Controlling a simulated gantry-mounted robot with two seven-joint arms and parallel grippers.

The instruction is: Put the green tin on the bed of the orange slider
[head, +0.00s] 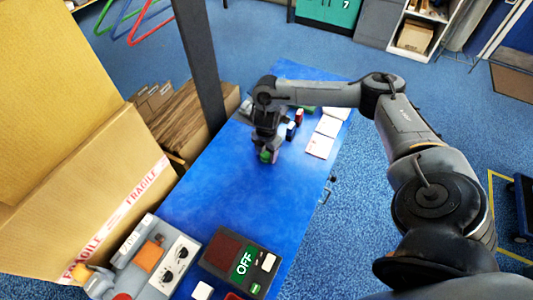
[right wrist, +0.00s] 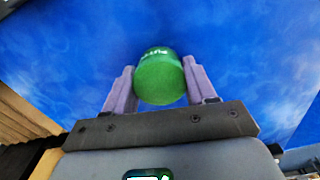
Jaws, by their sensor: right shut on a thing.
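The green tin (head: 265,156) is at my right gripper (head: 266,148) over the far half of the blue table. In the right wrist view the tin (right wrist: 159,80) sits between the two fingers of my right gripper (right wrist: 160,84), which is shut on it. I cannot tell whether the tin touches the table. An orange square part (head: 148,256), which looks like the orange slider, is on a grey unit at the near left of the table, far from the tin. My left gripper is not in view.
A dark box with a green OFF display (head: 243,262) stands right of the grey unit with dials (head: 168,277). White cards (head: 320,144) and small items lie beyond my right gripper. A large open carton (head: 90,200) borders the left. The table's middle (head: 225,195) is clear.

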